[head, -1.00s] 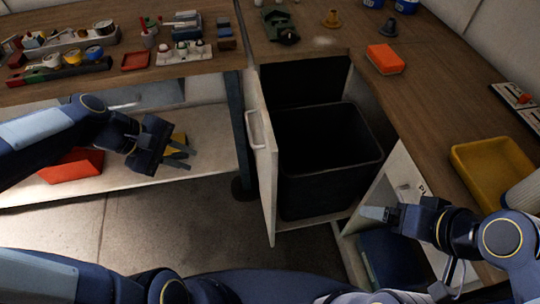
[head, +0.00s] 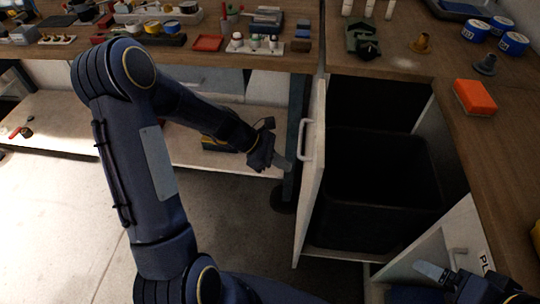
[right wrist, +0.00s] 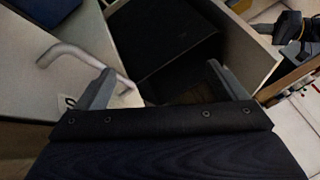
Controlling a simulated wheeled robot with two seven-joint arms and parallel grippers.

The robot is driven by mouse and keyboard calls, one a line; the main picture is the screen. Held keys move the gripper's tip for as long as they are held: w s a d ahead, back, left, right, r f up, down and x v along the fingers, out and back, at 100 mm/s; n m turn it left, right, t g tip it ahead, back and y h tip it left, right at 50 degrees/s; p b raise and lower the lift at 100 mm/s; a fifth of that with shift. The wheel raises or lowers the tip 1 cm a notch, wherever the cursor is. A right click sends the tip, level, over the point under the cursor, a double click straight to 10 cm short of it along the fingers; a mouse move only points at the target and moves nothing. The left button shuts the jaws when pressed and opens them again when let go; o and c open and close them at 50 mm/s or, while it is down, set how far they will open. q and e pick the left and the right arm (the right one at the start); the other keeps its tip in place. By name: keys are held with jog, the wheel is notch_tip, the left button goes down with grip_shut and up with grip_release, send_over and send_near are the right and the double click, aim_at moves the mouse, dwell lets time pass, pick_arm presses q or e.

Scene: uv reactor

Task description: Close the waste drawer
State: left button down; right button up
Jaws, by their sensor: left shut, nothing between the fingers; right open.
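The waste drawer stands pulled out, with a pale front panel (head: 313,190) and a light handle (head: 304,140) on its left face. A black bin (head: 375,215) sits behind the panel and also shows in the right wrist view (right wrist: 180,45). My left gripper (head: 284,163) is shut and empty, just left of the panel and a little below the handle; I cannot tell whether it touches. My right gripper (head: 436,274) is low at the right, by another pale front. In the right wrist view it (right wrist: 163,88) is open, with nothing between its fingers.
A second pale front (head: 465,235) with a handle and partly hidden lettering is near my right gripper. The wooden counter (head: 400,62) above holds an orange block (head: 475,97) and blue rolls (head: 514,43). A shelf (head: 60,125) is at the left. Floor left of the drawer is clear.

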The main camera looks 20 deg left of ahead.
pick_arm(q)
jog(key=shift+w+d+f, duration=0.1)
jog(key=shift+w+d, duration=0.1)
jog(key=shift+d, duration=0.55)
jog(key=shift+w+d+f, duration=0.1)
jog(key=shift+w+d, duration=0.15)
jog(key=shift+d, duration=0.5)
jog(key=shift+w+d+f, duration=0.1)
jog(key=shift+w+d, duration=0.1)
jog(key=shift+d, duration=0.55)
pick_arm(e)
jog(key=shift+f, duration=0.15)
